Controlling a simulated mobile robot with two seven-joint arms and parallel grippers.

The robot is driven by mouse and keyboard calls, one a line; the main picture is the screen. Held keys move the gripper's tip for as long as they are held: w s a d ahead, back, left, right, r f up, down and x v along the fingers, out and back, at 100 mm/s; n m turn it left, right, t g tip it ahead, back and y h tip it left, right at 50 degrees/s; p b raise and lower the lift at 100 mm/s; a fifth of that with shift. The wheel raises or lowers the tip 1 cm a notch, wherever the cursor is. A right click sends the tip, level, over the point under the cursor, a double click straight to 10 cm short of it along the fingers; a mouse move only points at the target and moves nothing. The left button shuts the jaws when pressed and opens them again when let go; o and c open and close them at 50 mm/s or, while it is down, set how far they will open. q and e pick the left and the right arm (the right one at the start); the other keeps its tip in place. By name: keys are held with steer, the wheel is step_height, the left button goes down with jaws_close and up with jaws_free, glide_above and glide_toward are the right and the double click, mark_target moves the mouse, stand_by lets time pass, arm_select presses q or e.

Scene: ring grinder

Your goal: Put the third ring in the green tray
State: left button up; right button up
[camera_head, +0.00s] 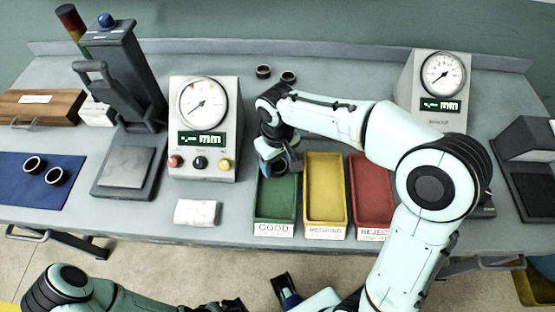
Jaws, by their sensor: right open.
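The green tray (276,207), labelled GOOD, stands at the front of the bench, left of the yellow and red trays. My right gripper (273,166) points down over the back end of the green tray and is open. A dark rounded shape shows at its fingertips; it may be a ring, but the gripper partly hides it. Two dark rings, one (33,164) and another (54,175), lie on the blue mat. Two more, one (263,71) and another (288,77), stand at the back. I cannot tell which is the third. My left gripper (228,307) is low at the bottom edge, its jaws unclear.
The yellow tray (325,195) and red tray (373,196) stand beside the green one. A dial gauge box (205,128) and a dark press stand (125,75) are to the left. A white cloth (198,212) lies near the front edge. My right arm covers the bench's right middle.

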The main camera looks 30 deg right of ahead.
step_height(320, 180, up, 12)
steer(key=p, duration=0.2)
stand_by(0.6)
